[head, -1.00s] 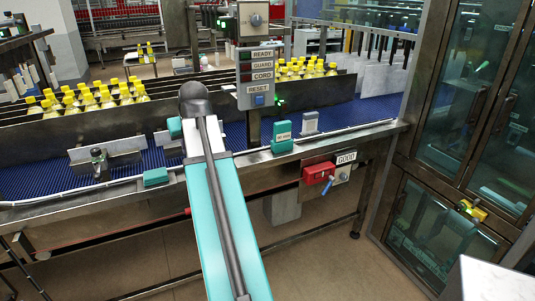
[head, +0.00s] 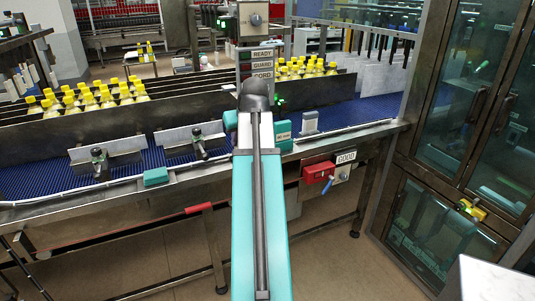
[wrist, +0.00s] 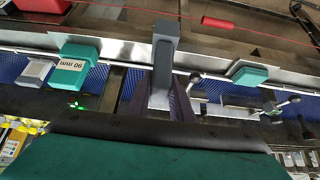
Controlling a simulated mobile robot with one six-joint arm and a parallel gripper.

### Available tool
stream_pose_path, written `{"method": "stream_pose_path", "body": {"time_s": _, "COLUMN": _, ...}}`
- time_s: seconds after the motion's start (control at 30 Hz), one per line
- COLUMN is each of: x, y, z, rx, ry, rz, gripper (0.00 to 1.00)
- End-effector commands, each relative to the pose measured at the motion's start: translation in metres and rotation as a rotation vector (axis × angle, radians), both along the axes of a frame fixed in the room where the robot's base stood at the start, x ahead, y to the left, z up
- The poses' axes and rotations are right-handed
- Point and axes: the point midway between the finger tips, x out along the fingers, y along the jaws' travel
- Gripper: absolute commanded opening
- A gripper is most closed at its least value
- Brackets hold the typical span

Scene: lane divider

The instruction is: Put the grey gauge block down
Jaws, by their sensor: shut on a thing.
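My gripper (wrist: 155,104) is shut on a grey gauge block (wrist: 162,60) in the wrist view. In the head view my arm hides the gripper and the held block. A second grey block (head: 310,122) stands on the belt's near side. It also shows in the wrist view (wrist: 37,72).
A teal block marked 90 mm (head: 283,134) stands beside the second grey block, and another teal block (head: 156,176) sits on the near rail. Two clamps with dark knobs (head: 99,158) hold plates on the blue belt (head: 45,177). A control post (head: 257,60) rises behind my arm.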

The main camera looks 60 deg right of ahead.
Motion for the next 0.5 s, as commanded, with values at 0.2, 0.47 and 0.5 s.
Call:
{"method": "stream_pose_path", "body": {"time_s": 0.2, "x": 0.002, "y": -0.005, "z": 0.001, "rx": 0.000, "ry": 0.000, "rz": 0.000, "gripper": 0.00}}
{"method": "stream_pose_path", "body": {"time_s": 0.47, "x": 0.011, "y": -0.035, "z": 0.000, "rx": 0.001, "ry": 0.001, "rz": 0.000, "gripper": 0.00}}
{"method": "stream_pose_path", "body": {"time_s": 0.5, "x": 0.013, "y": -0.041, "z": 0.000, "rx": 0.001, "ry": 0.001, "rz": 0.000, "gripper": 0.00}}
